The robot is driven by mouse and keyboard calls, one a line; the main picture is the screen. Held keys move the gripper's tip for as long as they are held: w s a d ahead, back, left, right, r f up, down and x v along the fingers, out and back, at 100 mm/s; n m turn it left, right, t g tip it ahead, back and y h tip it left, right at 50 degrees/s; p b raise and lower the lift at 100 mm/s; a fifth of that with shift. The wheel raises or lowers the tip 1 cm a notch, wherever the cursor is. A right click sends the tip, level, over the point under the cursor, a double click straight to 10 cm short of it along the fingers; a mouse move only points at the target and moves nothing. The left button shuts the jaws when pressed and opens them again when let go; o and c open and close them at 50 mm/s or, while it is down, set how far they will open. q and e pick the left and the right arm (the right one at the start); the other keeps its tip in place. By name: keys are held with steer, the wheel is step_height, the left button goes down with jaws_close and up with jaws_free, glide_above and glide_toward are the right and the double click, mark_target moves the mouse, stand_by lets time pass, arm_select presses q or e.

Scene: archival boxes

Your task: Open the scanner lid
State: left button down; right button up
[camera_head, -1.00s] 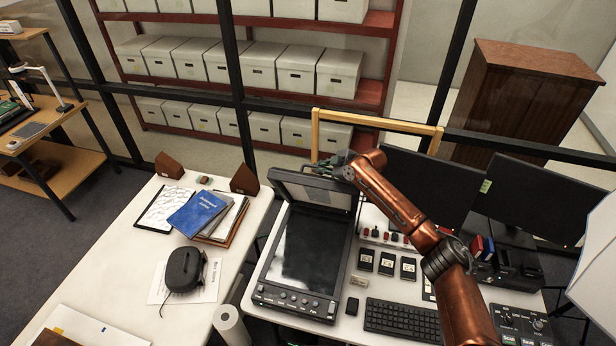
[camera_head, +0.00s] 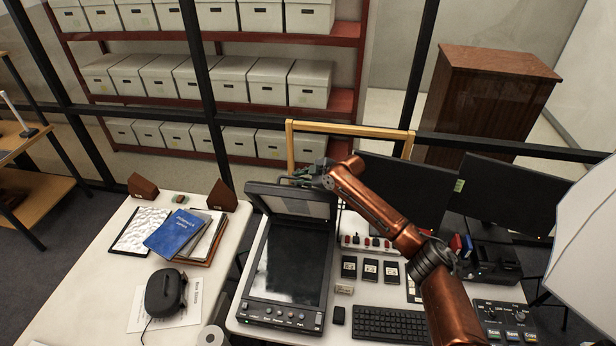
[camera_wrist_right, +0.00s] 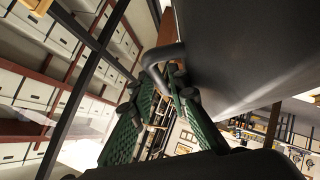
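The flatbed scanner (camera_head: 283,318) stands on the right-hand white desk, its dark glass (camera_head: 288,262) exposed. Its black lid (camera_head: 262,192) is raised and tilted up at the back edge, with a pale underside. My right gripper (camera_head: 312,172) is at the lid's upper right edge. In the right wrist view the lid fills the upper right, and a black bar handle (camera_wrist_right: 160,57) curves down to the fingertips. My green-padded right fingers (camera_wrist_right: 156,92) stand apart, with a gap between them. The handle's end is at the tips; firm contact is unclear. My left gripper is not in view.
Two monitors (camera_head: 512,195), a keyboard (camera_head: 390,325) and a control box (camera_head: 505,320) stand right of the scanner. A wooden frame (camera_head: 350,129) is behind the lid. A blue book (camera_head: 172,233) and a headset (camera_head: 165,292) lie on the left desk.

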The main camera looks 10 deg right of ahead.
steer(key=v, duration=1)
steer(key=shift+s+d+r, duration=0.1)
steer(key=shift+s+d, duration=0.05)
steer(key=shift+d, duration=0.1)
